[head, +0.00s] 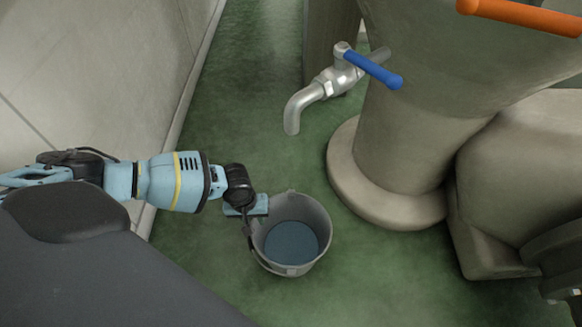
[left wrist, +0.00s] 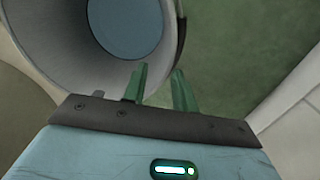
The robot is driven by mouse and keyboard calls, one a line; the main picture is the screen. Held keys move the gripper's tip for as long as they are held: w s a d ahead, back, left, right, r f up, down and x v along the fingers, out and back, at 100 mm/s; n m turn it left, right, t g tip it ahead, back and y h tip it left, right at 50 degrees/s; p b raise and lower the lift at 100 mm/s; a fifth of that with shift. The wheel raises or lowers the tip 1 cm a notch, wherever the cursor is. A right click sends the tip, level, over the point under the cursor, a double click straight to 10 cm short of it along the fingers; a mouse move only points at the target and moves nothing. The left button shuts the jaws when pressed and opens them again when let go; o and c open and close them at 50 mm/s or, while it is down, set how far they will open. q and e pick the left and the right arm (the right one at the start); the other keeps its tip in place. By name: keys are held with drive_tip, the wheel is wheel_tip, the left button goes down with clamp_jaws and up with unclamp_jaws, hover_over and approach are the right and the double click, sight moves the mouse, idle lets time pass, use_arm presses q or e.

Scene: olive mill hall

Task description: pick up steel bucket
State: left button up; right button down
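The steel bucket (head: 291,264) stands upright on the green floor below the tap, with a flat blue-grey surface inside it. It also shows at the top of the left wrist view (left wrist: 72,72), cut off by the frame. Its dark handle (left wrist: 181,32) hangs at its side. My left gripper (head: 247,216) is at the bucket's left rim. In the left wrist view its two green fingers (left wrist: 160,80) are apart, with the bucket's edge running between or just beyond them; contact is not clear. My right gripper is not in view.
A steel tap (head: 302,102) with a blue lever (head: 372,71) sticks out above and behind the bucket. A thick round pedestal (head: 395,190) stands to the right. A pale wall (head: 95,80) runs along the left. The floor (head: 240,90) behind the bucket is clear.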

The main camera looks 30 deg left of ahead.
sight(256, 228)
use_arm(q)
wheel_tip(256, 228, down, 4)
drive_tip(key=b, duration=0.2)
drive_tip(key=shift+s+d+b, duration=0.1)
drive_tip(key=shift+s+b, duration=0.05)
drive_tip(key=shift+b, duration=0.2)
drive_tip(key=shift+f+b, duration=0.3)
drive_tip(key=shift+f, duration=0.25)
clamp_jaws()
idle(0.6)
drive_tip(key=shift+w+d+r, duration=0.1)
drive_tip(key=shift+w+d, duration=0.05)
drive_tip(key=shift+w, duration=0.05)
